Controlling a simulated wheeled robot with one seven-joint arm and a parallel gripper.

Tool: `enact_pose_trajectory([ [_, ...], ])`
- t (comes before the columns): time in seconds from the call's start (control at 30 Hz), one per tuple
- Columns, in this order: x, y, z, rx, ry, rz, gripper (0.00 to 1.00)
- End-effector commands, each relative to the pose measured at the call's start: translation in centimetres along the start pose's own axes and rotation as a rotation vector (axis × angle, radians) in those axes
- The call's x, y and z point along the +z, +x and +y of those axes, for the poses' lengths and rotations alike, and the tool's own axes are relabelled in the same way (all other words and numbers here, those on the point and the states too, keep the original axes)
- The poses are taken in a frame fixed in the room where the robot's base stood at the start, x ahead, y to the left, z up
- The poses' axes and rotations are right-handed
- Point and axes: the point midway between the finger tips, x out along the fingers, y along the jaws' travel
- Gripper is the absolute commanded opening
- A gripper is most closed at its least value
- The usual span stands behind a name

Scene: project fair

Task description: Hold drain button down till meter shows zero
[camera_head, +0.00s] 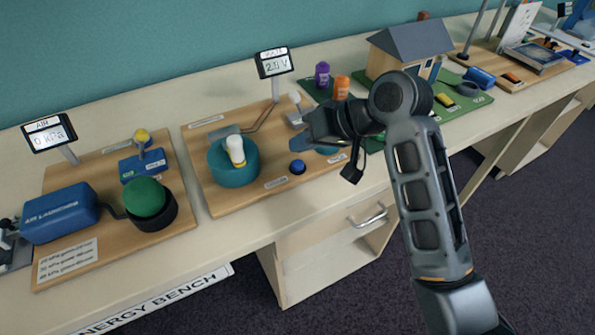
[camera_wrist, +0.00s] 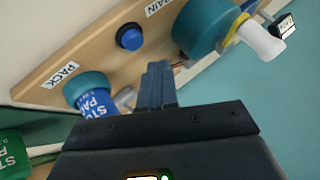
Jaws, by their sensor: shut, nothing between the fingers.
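The drain button is a blue round knob (camera_head: 298,166) on the wooden board. It also shows in the wrist view (camera_wrist: 131,37), next to a label partly cut off, reading "RAIN". The meter (camera_head: 275,63) stands at the back of that board and reads 2.0 V. My gripper (camera_head: 310,124) is shut and empty, held over the board behind the button in the head view. In the wrist view its fingers (camera_wrist: 158,72) appear beside the button, apart from it. The button's top is uncovered.
A teal drum with a white knob (camera_head: 235,151) sits left of the button. A teal-topped storage pack (camera_wrist: 92,92), labelled PACK, stands close to my fingers. An air launcher (camera_head: 62,212) is farther left; a model house (camera_head: 408,50) is to the right.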

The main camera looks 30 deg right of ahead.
Motion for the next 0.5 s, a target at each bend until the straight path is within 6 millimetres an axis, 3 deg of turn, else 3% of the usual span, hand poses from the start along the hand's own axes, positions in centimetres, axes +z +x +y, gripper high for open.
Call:
enact_pose_trajectory([
  [0.17, 0.77, 1.03, 0.74, 0.000, 0.001, -0.001, 0.00],
  [0.5, 0.82, 1.12, 0.80, 0.000, 0.000, 0.000, 0.00],
])
